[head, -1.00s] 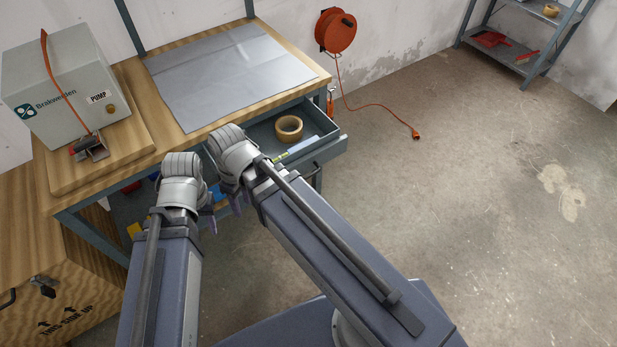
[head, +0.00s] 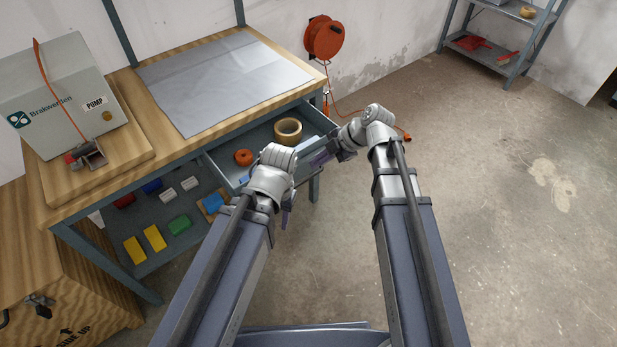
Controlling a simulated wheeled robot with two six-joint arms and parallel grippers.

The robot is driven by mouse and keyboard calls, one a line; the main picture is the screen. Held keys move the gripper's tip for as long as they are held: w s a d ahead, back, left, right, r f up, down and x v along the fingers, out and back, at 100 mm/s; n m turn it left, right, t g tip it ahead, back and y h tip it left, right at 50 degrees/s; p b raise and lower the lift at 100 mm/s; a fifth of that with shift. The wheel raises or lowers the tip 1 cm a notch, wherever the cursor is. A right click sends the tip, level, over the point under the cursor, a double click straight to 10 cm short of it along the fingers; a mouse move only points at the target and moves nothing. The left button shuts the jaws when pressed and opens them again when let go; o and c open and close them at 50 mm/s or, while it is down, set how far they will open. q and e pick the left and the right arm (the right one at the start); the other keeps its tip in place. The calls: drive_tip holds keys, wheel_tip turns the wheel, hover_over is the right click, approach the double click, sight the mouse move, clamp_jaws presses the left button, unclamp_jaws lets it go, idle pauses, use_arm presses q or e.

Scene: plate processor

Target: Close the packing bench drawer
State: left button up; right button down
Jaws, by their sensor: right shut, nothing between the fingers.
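The packing bench drawer (head: 222,168) stands open under the worktop of the packing bench (head: 187,139). A tan tape roll (head: 288,131) and a small orange roll (head: 243,157) lie in it. My arms cover much of the drawer's front. My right gripper (head: 321,159) is shut and empty at the drawer's front right corner; I cannot tell whether it touches. My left gripper (head: 287,218) points down in front of the drawer's left part. Its fingers are mostly hidden behind the wrist, so its opening cannot be told.
A grey mat (head: 210,80) and a pump box (head: 70,100) are on the bench. Several coloured blocks lie on the lower shelf (head: 160,258). An orange cable reel (head: 324,38) hangs on the wall. A wooden crate (head: 60,270) stands at left. The floor at right is clear.

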drive_tip(key=b+x, duration=0.8)
drive_tip(key=x, duration=0.2)
drive_tip(key=shift+f, duration=0.1)
drive_tip(key=shift+w+a, duration=0.1)
hover_over(262, 149)
idle(0.7)
idle(0.4)
